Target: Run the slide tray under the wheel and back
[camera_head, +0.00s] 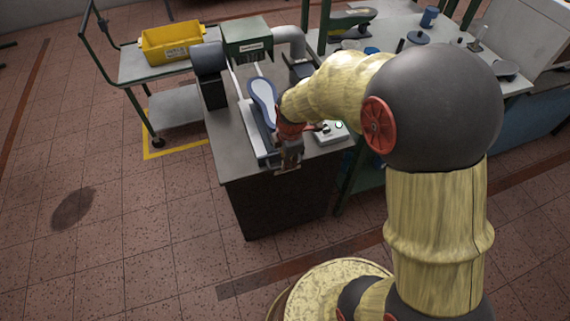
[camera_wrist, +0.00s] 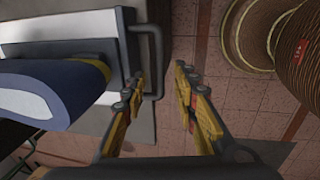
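The slide tray (camera_head: 247,118) runs lengthwise on the grey bench, with a blue-rimmed, pale shoe-last shape (camera_head: 263,98) lying on it. The green wheel housing (camera_head: 246,38) stands at the far end of the tray's track. My gripper (camera_head: 289,160) is at the near end of the tray. In the wrist view my gripper (camera_wrist: 158,95) is open, and the tray's dark handle (camera_wrist: 158,72) shows between the lines of the two fingers. I cannot tell whether a finger touches it. The last (camera_wrist: 50,95) fills the left of the wrist view. The wheel itself is not clearly visible.
A control box (camera_head: 331,132) with a green light sits right of the tray, close to my gripper. A yellow bin (camera_head: 172,42) stands on a cart at the left. A table (camera_head: 400,40) with tools is behind my arm. The tiled floor in front is open.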

